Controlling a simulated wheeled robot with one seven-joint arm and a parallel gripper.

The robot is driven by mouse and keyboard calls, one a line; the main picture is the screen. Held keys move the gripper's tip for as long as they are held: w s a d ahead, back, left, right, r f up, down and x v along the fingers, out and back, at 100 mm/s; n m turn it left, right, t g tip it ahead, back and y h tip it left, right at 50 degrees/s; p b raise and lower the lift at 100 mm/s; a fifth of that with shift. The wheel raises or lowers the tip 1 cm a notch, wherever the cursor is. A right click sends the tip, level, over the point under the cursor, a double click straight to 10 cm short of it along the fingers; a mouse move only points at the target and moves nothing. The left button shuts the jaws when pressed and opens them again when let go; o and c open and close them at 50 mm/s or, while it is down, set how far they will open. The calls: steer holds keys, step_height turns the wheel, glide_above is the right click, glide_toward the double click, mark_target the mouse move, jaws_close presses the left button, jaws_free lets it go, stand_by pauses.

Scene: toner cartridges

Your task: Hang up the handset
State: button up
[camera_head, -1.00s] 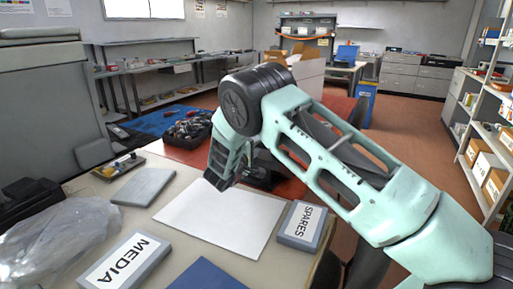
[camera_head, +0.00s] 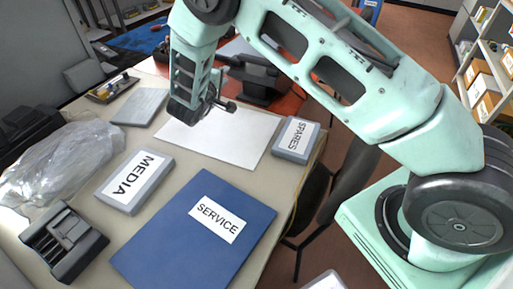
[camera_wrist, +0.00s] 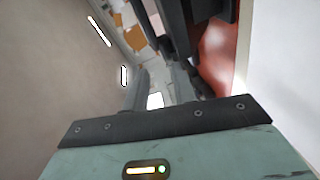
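My gripper (camera_head: 215,100) hangs above the white sheet (camera_head: 222,132), at the sheet's far side in the head view. Its fingers are small and dark there, and in the wrist view they blend with dark shapes, so their opening is unclear. A black device (camera_head: 262,78) stands on the red surface just behind and right of my gripper; it may be the telephone. A dark slotted device (camera_head: 62,240) lies at the lower left of the table. I cannot make out a separate handset for certain.
The table carries a MEDIA box (camera_head: 135,180), a SPARES box (camera_head: 296,140), a blue SERVICE folder (camera_head: 195,235), a grey slab (camera_head: 140,107) and a crumpled clear bag (camera_head: 60,160). A small tray (camera_head: 112,88) sits at the far left. Shelves (camera_head: 485,70) stand at the right.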

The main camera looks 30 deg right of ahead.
steer(key=s+a+r+y, duration=0.2)
steer(key=a+r+y, duration=0.1)
steer(key=a+y, duration=0.35)
steer(key=s+a+r+y, duration=0.2)
steer(key=a+y, duration=0.3)
steer(key=a, duration=0.3)
steer(key=s+a+r+n+g+y, duration=0.1)
steer(key=s+a+r+g+y, duration=0.15)
steer(key=s, duration=0.25)
steer(key=s+a+r+g+y, duration=0.1)
steer(key=s+a+y, duration=0.1)
steer(key=s+a, duration=0.3)
steer(key=s+d+g, duration=0.2)
steer(key=s+g, duration=0.1)
steer(key=s, duration=0.8)
steer(key=s+d+g, duration=0.2)
steer(key=s+g, duration=0.1)
steer(key=s, duration=0.7)
steer(key=s+d+g+h, duration=0.1)
steer(key=s+d+h, duration=0.2)
steer(key=s+d, duration=0.3)
steer(key=s, duration=0.3)
steer(key=shift+d+r+g, duration=0.35)
steer(key=shift+r+p, duration=0.75)
steer(key=shift+r, duration=0.05)
